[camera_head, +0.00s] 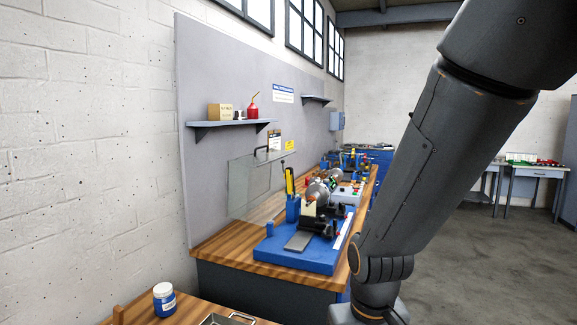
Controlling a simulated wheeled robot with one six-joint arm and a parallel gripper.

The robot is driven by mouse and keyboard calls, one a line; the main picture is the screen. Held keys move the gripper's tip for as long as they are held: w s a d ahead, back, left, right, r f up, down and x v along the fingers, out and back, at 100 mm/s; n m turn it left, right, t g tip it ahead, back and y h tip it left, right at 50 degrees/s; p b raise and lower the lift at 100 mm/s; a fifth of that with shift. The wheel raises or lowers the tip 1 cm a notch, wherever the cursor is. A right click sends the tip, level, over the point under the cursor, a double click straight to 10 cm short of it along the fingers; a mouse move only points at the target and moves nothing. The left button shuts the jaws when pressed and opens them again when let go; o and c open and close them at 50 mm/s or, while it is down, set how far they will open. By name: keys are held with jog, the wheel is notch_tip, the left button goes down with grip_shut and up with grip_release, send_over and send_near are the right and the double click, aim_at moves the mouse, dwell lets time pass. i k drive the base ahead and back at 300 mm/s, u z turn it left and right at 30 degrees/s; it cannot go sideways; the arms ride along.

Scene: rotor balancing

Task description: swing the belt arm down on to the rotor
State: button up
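The balancing machine stands on the wooden bench, with a blue base (325,262). A silvery round body that looks like the rotor (317,191) sits on its black supports, partly hidden by them. Left of the rotor, an upright blue and yellow piece (290,183) rises from a blue post; it may be the belt arm, raised, but it is too small to be sure. My dark arm fills the right side and hides part of the bench. My gripper is out of the frame, so its distance to the machine does not show.
A clear guard panel (250,186) stands upright behind the machine. A control box (347,193) with coloured buttons is beyond the rotor. Open floor (480,255) lies at right.

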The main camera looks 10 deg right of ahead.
aim_at(290, 189)
jog(key=z, duration=1.2)
jog(key=i, duration=3.8)
jog(key=u, duration=2.35)
